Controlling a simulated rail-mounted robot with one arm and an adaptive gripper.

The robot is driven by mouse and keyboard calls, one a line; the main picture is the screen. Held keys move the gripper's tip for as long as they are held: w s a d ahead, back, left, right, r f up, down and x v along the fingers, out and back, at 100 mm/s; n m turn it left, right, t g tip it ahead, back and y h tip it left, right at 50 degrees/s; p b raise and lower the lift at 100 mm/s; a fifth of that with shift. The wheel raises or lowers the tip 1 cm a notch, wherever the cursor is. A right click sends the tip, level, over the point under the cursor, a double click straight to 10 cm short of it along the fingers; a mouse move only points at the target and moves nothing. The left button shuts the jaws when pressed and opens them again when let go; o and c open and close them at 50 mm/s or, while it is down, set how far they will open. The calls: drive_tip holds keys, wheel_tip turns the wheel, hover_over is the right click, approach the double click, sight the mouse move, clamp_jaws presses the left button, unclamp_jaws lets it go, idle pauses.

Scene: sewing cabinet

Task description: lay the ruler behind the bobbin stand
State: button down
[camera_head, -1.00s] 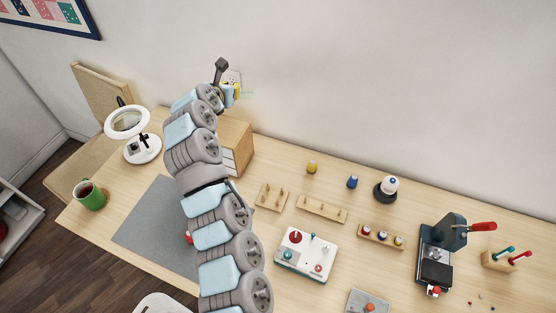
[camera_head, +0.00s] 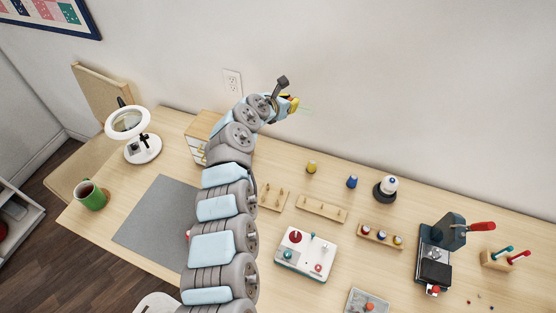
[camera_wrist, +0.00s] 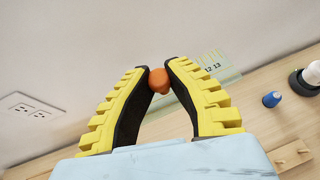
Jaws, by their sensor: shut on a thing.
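My gripper (camera_head: 294,104) is raised over the back of the table near the wall. In the wrist view its yellow-and-black fingers (camera_wrist: 161,68) are closed on an orange knob (camera_wrist: 160,82). A clear greenish ruler (camera_wrist: 214,65) with printed numbers shows just beyond the knob, apparently joined to it; the fingers hide part of it. The ruler is a faint green strip in the head view (camera_head: 306,109), held in the air. A low wooden stand with several small bobbins (camera_head: 380,237), likely the bobbin stand, is right of centre on the table, well below and right of my gripper.
Two wooden peg racks (camera_head: 322,208) (camera_head: 272,198) stand left of the bobbins. Yellow (camera_head: 311,167) and blue (camera_head: 352,181) spools and a white cone on a dark base (camera_head: 387,188) stand near the wall. A small drawer cabinet (camera_head: 200,133) is behind my arm. Bare tabletop lies right of the cone.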

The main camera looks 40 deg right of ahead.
drive_tip(key=s+f, duration=0.1)
drive_tip(key=s+d+f, duration=0.1)
drive_tip(key=f, duration=0.1)
drive_tip(key=shift+s+f, duration=0.2)
drive_tip(key=s+f, duration=0.3)
drive_tip(key=f, duration=0.3)
drive_tip(key=b, duration=1.3)
hover_over(278, 160)
drive_tip(key=s, duration=0.1)
drive_tip(key=shift+m+g, duration=0.3)
wheel_tip(278, 160, down, 17)
drive_tip(key=shift+s+r, duration=0.15)
drive_tip(key=shift+r, duration=0.05)
drive_tip(key=shift+w+f+b, duration=0.4)
drive_tip(key=shift+w+b, duration=0.15)
drive_tip(key=shift+b, duration=0.2)
drive_tip(key=shift+w+d+f+b, duration=0.1)
drive_tip(key=shift+w+f+b, duration=0.2)
drive_tip(key=shift+b, duration=0.2)
drive_tip(key=shift+f+b, duration=0.9)
drive_tip(key=shift+f, duration=0.5)
